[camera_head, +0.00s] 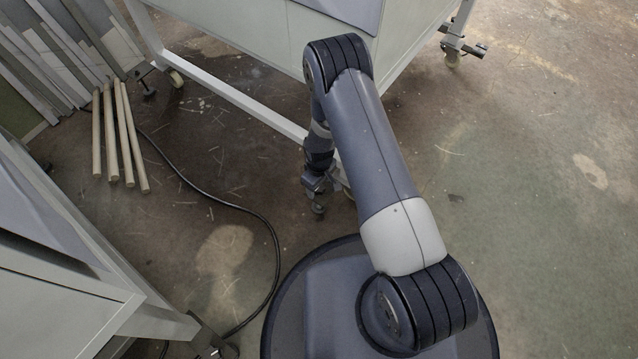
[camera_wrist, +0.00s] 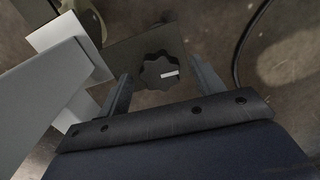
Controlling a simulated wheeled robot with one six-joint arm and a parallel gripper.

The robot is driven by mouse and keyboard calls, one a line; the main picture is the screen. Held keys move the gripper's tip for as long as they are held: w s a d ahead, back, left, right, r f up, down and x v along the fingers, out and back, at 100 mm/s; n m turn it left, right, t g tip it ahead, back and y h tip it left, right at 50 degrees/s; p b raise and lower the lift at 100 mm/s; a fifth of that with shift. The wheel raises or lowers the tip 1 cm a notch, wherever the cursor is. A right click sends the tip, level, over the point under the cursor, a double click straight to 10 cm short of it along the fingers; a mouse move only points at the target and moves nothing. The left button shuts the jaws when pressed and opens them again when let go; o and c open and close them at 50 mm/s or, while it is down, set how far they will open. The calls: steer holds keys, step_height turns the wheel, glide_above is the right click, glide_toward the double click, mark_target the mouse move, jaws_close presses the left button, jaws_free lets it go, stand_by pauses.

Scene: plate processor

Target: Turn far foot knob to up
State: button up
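In the wrist view a dark knob with a lobed rim (camera_wrist: 158,72) sits on a flat brownish plate (camera_wrist: 118,52). A short white mark on the knob points to the right in that view. My gripper (camera_wrist: 161,70) is open, with one finger on each side of the knob in the picture. I cannot tell whether the fingers touch it. In the head view my gripper (camera_head: 317,186) hangs low beside the near corner of the white machine frame (camera_head: 235,97). The knob is not distinguishable there.
A white frame member (camera_wrist: 60,75) lies close left of the gripper, with a wheel (camera_wrist: 92,22) beyond it. A black cable (camera_head: 225,203) and several wooden rods (camera_head: 120,135) lie on the floor. A grey cabinet (camera_head: 60,290) stands at left. Floor at right is clear.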

steer(key=shift+r, duration=0.1)
step_height(320, 180, up, 11)
steer(key=p, duration=0.4)
steer(key=shift+f, duration=0.2)
step_height(320, 180, down, 11)
steer(key=b, duration=0.4)
steer(key=shift+r+m, duration=0.1)
steer(key=shift+m, duration=0.2)
stand_by(0.4)
